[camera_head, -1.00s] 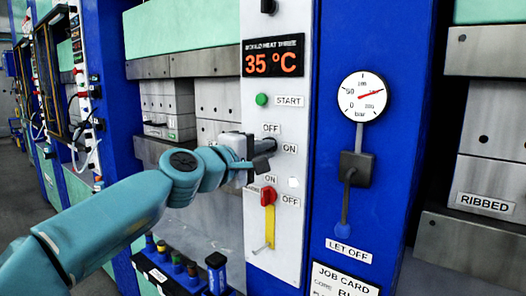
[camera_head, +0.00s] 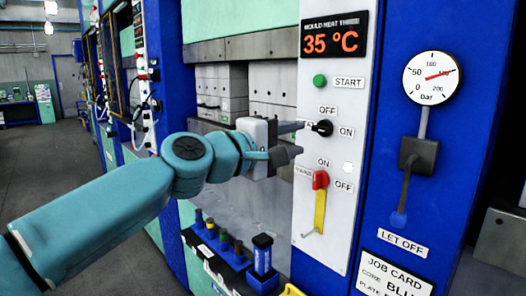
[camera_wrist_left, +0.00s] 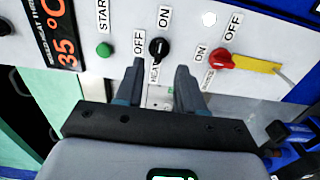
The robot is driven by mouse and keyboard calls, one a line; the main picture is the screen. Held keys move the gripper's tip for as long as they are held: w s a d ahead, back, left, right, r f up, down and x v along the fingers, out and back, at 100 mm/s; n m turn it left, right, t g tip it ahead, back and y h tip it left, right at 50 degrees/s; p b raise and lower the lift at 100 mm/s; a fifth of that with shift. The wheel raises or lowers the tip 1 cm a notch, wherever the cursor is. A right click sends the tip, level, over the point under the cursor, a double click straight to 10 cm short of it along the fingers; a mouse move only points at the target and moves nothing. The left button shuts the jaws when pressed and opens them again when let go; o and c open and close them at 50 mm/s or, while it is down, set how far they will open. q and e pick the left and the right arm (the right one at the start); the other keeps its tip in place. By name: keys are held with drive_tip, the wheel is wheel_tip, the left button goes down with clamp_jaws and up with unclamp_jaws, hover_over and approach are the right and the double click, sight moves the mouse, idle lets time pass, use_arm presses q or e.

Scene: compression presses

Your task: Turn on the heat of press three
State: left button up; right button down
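The black heat knob (camera_head: 322,128) sits on the white control panel (camera_head: 335,95), with an OFF label above it and an ON label to its right. The wrist view shows the knob (camera_wrist_left: 159,47) just beyond my fingertips; I cannot tell its exact setting. The display (camera_head: 334,37) above reads 35 °C. A green START button (camera_head: 320,81) is between display and knob. My left gripper (camera_head: 299,139) is open and empty at the left of the knob; its two fingers (camera_wrist_left: 160,68) are apart, pointing at the panel. My right gripper is not in view.
Below the knob is a red-tipped switch (camera_head: 320,180) with a yellow strip. A pressure gauge (camera_head: 431,77) and a LET OFF lever (camera_head: 410,180) are on the blue frame to the right. Small bottles (camera_head: 262,254) stand in a blue rack below my gripper.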

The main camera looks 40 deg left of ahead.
use_arm(q)
drive_tip(key=s, duration=0.7)
drive_tip(key=shift+s+a+b, duration=0.3)
drive_tip(key=shift+s+b, duration=0.1)
